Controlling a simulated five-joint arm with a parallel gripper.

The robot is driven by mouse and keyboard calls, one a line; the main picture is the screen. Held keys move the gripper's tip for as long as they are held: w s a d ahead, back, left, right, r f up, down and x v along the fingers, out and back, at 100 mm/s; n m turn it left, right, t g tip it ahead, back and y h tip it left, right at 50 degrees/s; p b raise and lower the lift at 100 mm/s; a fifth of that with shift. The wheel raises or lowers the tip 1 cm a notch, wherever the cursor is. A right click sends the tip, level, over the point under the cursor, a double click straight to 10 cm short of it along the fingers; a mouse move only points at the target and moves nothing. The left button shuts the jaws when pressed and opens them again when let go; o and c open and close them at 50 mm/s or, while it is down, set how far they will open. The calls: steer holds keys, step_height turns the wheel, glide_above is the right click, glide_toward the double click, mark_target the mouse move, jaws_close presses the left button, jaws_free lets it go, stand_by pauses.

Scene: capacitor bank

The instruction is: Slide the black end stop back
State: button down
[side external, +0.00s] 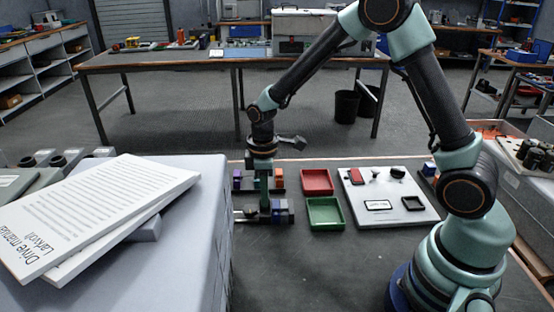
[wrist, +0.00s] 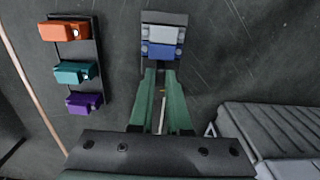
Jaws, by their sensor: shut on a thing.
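My gripper (side external: 265,207) reaches straight down over a short metal rail (side external: 240,213) on the dark table. It is shut on the black end stop, which is mostly hidden between the green fingers. In the wrist view the fingertips (wrist: 161,74) are just below a blue block (wrist: 161,52) and a grey block (wrist: 162,34) that sit side by side at the rail's upper end. A strip of bare rail (wrist: 162,115) shows between the fingers. I cannot tell whether the end stop touches the blue block.
Left in the wrist view, a rack (wrist: 91,50) holds orange (wrist: 62,31), teal (wrist: 70,72) and purple (wrist: 82,103) modules. Red (side external: 317,181) and green (side external: 325,212) trays and a white board (side external: 375,218) stand right of the rail. A grey block with manuals (side external: 110,200) stands at front left.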

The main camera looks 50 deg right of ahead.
steer(key=shift+w+a, duration=2.1)
steer(key=c, duration=1.1)
jaws_free()
steer(key=shift+r, duration=0.1)
steer(key=shift+r, duration=3.4)
